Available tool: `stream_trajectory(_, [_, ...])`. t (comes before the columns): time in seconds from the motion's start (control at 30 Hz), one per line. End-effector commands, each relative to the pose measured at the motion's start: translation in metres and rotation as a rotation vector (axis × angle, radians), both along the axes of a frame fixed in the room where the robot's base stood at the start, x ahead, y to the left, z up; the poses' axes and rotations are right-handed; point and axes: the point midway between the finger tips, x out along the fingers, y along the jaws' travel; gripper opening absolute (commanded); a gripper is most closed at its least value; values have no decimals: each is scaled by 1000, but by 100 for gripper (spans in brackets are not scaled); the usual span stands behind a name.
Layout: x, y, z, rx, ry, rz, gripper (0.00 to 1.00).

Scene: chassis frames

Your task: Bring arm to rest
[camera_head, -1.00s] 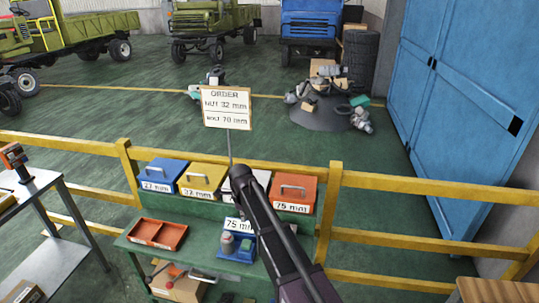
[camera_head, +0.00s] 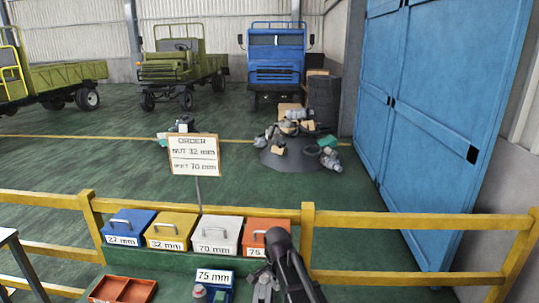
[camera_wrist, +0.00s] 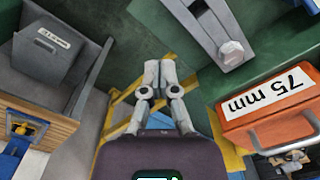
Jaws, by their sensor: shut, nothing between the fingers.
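My arm (camera_head: 287,262) rises from the bottom of the head view, to the right of centre, in front of the orange bin. My gripper (camera_wrist: 158,66) shows in the wrist view with its two fingers together and nothing between them. In the head view it is small and low, around the arm's lower left (camera_head: 263,289), and its fingers are hard to make out there. It hangs free and holds nothing.
Blue (camera_head: 129,228), yellow (camera_head: 171,232), white (camera_head: 218,236) and orange (camera_head: 262,230) lidded bins stand in a row by a yellow railing (camera_head: 400,222). A red tray (camera_head: 122,290) and a blue 75 mm box (camera_head: 214,285) lie below. An order sign (camera_head: 194,155) stands behind.

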Motion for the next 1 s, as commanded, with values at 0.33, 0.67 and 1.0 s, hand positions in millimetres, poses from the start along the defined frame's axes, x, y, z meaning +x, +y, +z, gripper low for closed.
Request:
stream_trajectory(0.33, [-50,-81,-8,-4,4,382,0])
stream_trajectory(0.67, [-95,-136,-14,-5,6,715,0])
stream_trajectory(1.0, [-106,-150,-15,-4,7,828,0])
